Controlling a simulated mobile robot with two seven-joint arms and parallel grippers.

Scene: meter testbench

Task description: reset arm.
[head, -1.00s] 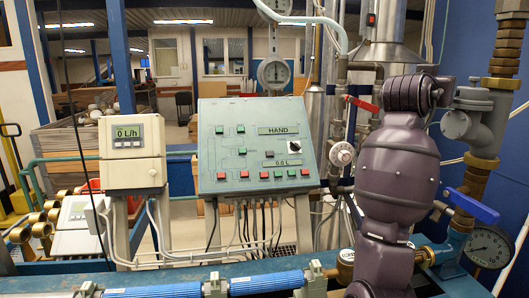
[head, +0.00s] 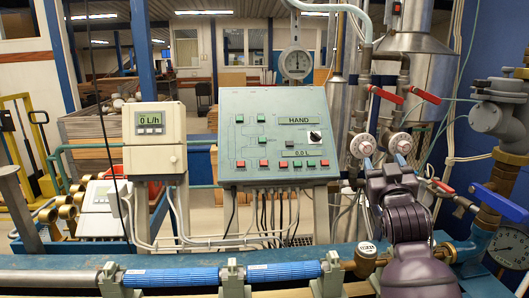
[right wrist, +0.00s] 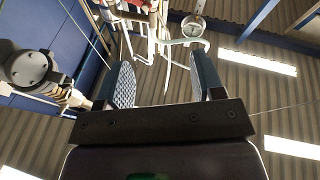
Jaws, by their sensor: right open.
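My right arm, purple, comes up from the bottom right of the head view, in front of the pipework. Its upper visible part stands just below two round white-faced gauges. I cannot make out the right gripper's fingers clearly there. In the right wrist view my right gripper (right wrist: 163,72) has its two blue-grey, textured fingers wide apart, with nothing between them. It points up toward the corrugated ceiling. My left gripper is not in view.
A control panel (head: 275,135) stands left of my right arm, with a flow display box (head: 154,140) farther left. Blue pipes (head: 285,273) run along the front. Red-handled valves, a blue valve handle (head: 499,203) and a pressure gauge (head: 508,249) crowd the right.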

